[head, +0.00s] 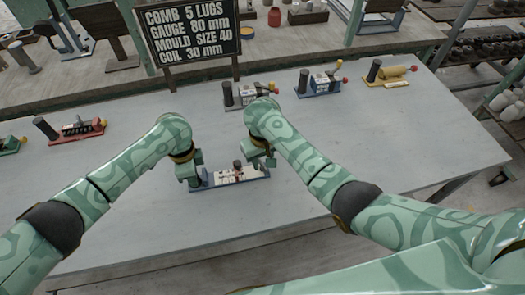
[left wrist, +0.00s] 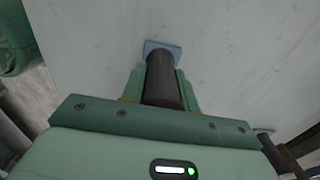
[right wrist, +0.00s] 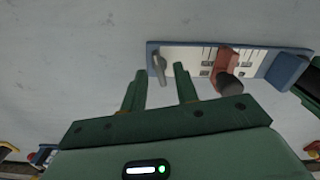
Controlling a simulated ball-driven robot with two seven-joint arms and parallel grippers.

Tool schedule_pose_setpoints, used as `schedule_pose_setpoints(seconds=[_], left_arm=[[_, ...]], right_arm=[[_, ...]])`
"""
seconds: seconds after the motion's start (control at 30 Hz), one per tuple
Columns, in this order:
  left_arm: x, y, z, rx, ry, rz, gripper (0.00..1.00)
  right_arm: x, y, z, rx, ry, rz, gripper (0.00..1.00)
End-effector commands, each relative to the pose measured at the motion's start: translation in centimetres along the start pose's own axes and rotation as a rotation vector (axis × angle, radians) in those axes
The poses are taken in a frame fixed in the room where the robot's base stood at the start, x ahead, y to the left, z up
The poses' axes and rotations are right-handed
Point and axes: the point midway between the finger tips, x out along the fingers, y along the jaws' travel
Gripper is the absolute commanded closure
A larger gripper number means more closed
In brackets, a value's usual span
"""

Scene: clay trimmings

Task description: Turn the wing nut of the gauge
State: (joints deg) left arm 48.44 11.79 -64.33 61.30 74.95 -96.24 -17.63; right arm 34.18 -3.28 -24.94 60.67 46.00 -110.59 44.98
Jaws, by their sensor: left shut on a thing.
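The gauge (head: 228,184) lies near the table's front, with a blue base and a pale marked plate. In the right wrist view, the gauge (right wrist: 184,51) shows a red slider (right wrist: 220,60) with a dark knob and a grey metal wing nut (right wrist: 159,67). My left gripper (head: 191,178) is shut on a dark upright cylindrical handle (left wrist: 162,80) at the gauge's left end; a blue base corner shows beyond it. My right gripper (right wrist: 158,76) is open and empty, its fingertips just short of the wing nut. In the head view my right gripper (head: 262,158) is at the gauge's right end.
Similar tools stand on the table: a red-based one (head: 80,131) at left, a blue one (head: 319,83) and a yellow one (head: 392,76) at back right. The right tabletop (head: 400,130) is clear.

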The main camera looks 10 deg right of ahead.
Motion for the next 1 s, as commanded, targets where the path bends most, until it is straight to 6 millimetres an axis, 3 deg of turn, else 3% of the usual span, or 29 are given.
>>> schedule_pose_setpoints(seconds=[0.3, 0.5, 0.97, 1.0], left_arm=[[-0.1, -0.1, 0.0, -0.001, 0.001, -0.001, 1.00], [-0.1, -0.1, 0.0, -0.001, 0.001, -0.002, 1.00], [-0.1, -0.1, 0.0, -0.001, 0.002, -0.002, 1.00], [-0.1, -0.1, 0.0, -0.001, 0.002, -0.002, 0.64]], right_arm=[[-7.0, -0.2, -0.1, 0.000, 0.007, -0.006, 0.70], [-10.3, -0.1, -0.1, 0.001, 0.005, -0.004, 0.70], [-11.2, 0.0, -0.1, 0.001, 0.002, 0.000, 0.70], [-11.2, 0.0, -0.1, 0.001, 0.002, 0.000, 0.70]])
